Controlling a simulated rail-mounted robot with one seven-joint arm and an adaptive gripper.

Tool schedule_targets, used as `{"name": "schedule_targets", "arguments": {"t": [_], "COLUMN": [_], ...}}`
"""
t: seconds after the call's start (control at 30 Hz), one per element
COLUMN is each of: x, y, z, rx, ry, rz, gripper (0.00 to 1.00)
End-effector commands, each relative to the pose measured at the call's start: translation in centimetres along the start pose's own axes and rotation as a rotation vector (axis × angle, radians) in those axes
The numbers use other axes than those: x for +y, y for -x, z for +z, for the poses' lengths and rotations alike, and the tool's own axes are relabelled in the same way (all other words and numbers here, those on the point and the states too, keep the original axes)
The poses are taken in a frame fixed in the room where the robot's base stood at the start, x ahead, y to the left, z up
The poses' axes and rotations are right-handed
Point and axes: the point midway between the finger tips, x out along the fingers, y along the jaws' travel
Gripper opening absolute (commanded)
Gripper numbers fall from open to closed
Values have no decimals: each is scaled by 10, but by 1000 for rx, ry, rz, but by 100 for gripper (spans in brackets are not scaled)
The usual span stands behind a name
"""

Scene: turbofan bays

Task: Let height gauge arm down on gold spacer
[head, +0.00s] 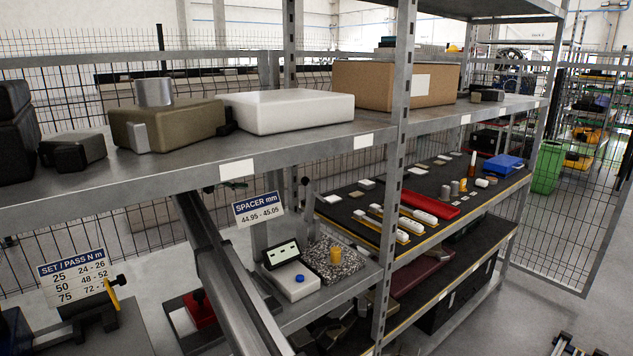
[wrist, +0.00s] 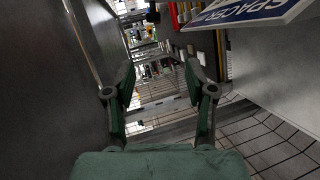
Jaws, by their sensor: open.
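The gold spacer (head: 336,253) stands upright on a speckled granite block (head: 349,262) in the head view. Behind the block rises a dark upright with a knob on top (head: 306,184), probably part of the height gauge; its arm cannot be made out. A white readout box (head: 293,287) with a blue button and a tilted display (head: 280,254) sits left of the block. My gripper (wrist: 160,82) shows in the wrist view, its two fingers apart with nothing between them. The gripper does not show clearly in the head view. The spacer and gauge cannot be seen in the wrist view.
The spacer sign (head: 258,208) reads 44.95 - 45.05 and hangs above the readout; its edge shows in the wrist view (wrist: 245,12). A shelf (head: 290,148) with boxes runs above, and a perforated post (head: 395,170) stands right of the block. A torque table (head: 75,277) is at lower left.

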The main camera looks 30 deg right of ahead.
Motion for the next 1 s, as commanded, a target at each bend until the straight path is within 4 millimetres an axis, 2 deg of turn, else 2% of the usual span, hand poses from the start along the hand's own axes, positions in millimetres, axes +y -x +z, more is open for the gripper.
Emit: {"name": "schedule_targets", "arguments": {"t": [0.03,0.1,0.37,0.47,1.0], "x": [4,7,11,12,13], "y": [-13,-25,-49,-63,-167], "z": [-5,-7,-5,-4,1], "rx": [-23,-43,-56,-57,-55], "ry": [-13,-26,-33,-33,-31], "rz": [6,12,16,16,15], "gripper": [55,55,55,55,55]}}
